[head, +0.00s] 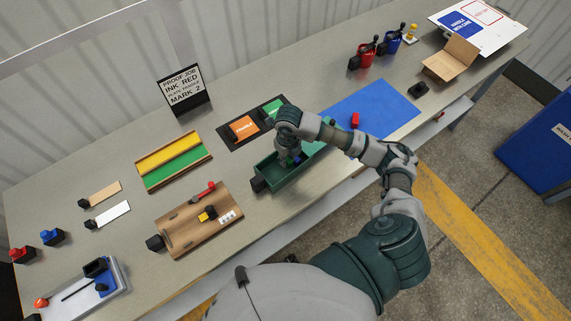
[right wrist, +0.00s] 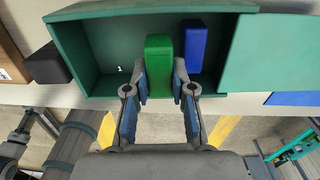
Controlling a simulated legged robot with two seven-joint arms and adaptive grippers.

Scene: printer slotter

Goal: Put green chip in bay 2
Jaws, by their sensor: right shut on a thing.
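My right gripper (right wrist: 160,82) is shut on the green chip (right wrist: 158,62), with one finger on each side of it. The chip is at the open green box (right wrist: 72,40), against its interior in the picture; I cannot tell whether it touches the floor. A blue chip (right wrist: 193,46) stands just right of it in the box. A "1" is marked on the box floor to the left; no "2" is readable. In the head view my right gripper (head: 287,157) reaches down into the green box (head: 272,180), and the green chip is hidden. My left gripper is not in view.
A green cover or panel (right wrist: 278,50) adjoins the box on the right. A wooden tray (head: 180,236) lies left of the box, and a blue mat (head: 380,108) lies right. A black mat with an orange block (head: 243,127) is behind. The front table edge is close.

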